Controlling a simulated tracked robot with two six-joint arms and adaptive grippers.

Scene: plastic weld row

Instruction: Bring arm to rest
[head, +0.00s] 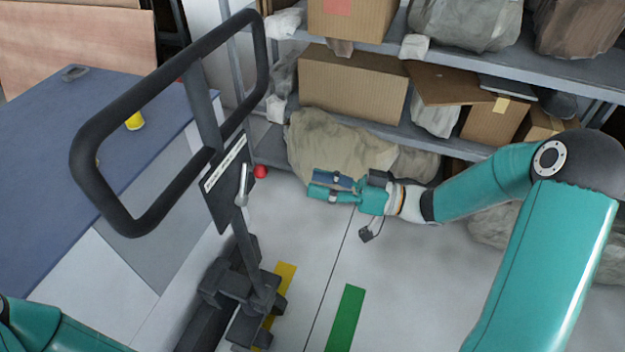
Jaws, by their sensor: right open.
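My right gripper (322,188) shows in the middle of the head view, in front of the shelf's lower level. It points left, its jaws are apart, and nothing is between them. My right arm (490,185) comes in from the right side, bent at the elbow. Part of my left arm (60,332) shows at the bottom left corner, and the left gripper is out of the frame.
A black-handled pallet jack (240,190) stands left of my right gripper, with a gap between them. A blue table (50,180) is at the left. Metal shelves (470,62) with cardboard boxes (352,88) and a beige sack (335,150) stand behind. Floor with a green stripe (345,318) is clear below.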

